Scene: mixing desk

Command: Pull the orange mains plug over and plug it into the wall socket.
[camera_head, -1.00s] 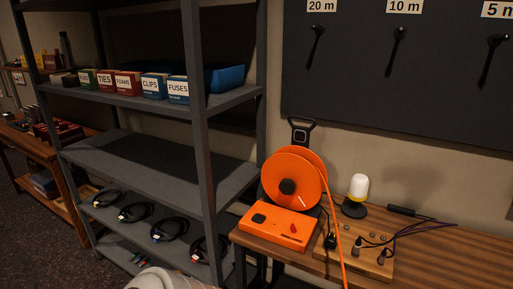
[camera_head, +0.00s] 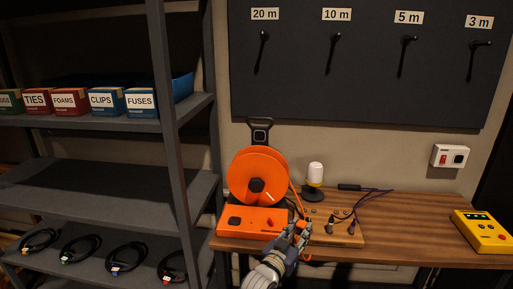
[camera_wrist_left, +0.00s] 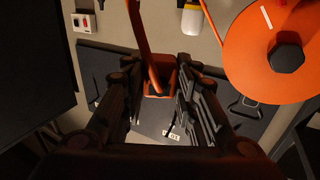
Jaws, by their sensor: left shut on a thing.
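The left gripper (camera_head: 298,236) is in front of the desk's edge, just right of the orange reel's base. In the left wrist view its fingers (camera_wrist_left: 158,92) are shut on the orange mains plug (camera_wrist_left: 158,80), with the orange cable (camera_wrist_left: 139,35) running up from it. In the head view the fingers mostly hide the plug. The white wall socket (camera_head: 450,156) is on the wall at the right, well apart from the plug. It also shows in the left wrist view (camera_wrist_left: 84,22). My right gripper is not in view.
The orange cable reel (camera_head: 250,188) stands on the wooden desk (camera_head: 400,222). Right of it are a white-topped lamp (camera_head: 315,175) and a wooden board (camera_head: 347,238) with dark leads. A yellow box (camera_head: 484,231) sits at the right end. Bare desk lies between board and box.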

